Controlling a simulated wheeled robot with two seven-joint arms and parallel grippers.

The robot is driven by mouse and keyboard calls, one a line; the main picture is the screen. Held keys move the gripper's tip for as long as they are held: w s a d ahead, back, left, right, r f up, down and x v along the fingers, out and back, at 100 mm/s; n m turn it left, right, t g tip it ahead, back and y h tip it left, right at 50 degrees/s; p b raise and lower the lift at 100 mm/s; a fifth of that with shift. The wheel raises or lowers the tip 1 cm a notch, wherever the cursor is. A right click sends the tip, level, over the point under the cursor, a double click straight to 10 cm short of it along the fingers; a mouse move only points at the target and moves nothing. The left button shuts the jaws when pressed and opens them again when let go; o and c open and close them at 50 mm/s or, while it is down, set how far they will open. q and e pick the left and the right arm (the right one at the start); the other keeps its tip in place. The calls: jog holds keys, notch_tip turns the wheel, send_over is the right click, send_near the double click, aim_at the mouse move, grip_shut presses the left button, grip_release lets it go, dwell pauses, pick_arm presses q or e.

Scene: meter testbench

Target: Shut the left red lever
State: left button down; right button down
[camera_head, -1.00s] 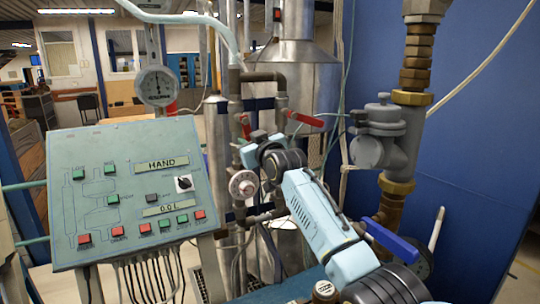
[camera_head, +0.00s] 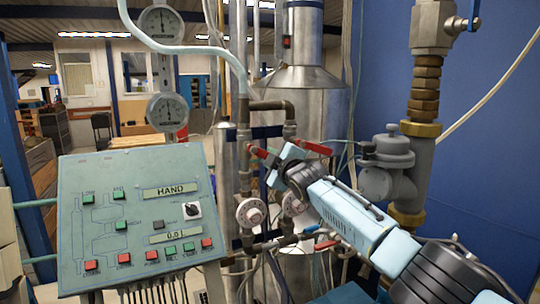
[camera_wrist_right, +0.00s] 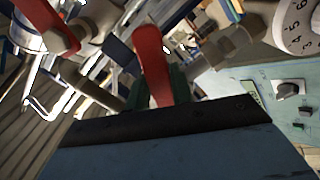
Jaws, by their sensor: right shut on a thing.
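The left red lever (camera_head: 262,153) sits on the left vertical pipe, left of the right red lever (camera_head: 313,147). My right gripper (camera_head: 272,170) comes in from the lower right and is at the left lever, partly hiding it. In the right wrist view the red lever (camera_wrist_right: 153,62) stands between the green fingertips (camera_wrist_right: 160,90), which are shut on it. The other red lever (camera_wrist_right: 45,22) is at the upper left there, apart from the gripper. My left gripper is not in view.
A control panel (camera_head: 135,222) with buttons stands at the left. Two round dials (camera_head: 251,212) sit below the levers. A thick valve and pipe (camera_head: 393,170) stand behind my right arm, before a blue wall (camera_head: 490,160). Two gauges (camera_head: 167,112) are above the panel.

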jog(key=shift+w+d+r+n+p, duration=0.1)
jog(key=shift+d+r+n+p, duration=0.1)
jog(key=shift+r+n+p, duration=0.55)
jog(key=shift+f+n, duration=0.15)
jog(key=shift+n, duration=0.2)
jog(key=c, duration=1.2)
grip_release()
jog(key=shift+f, duration=0.1)
jog(key=b+v, duration=0.4)
jog(key=v, duration=0.9)
jog(key=shift+d, duration=0.1)
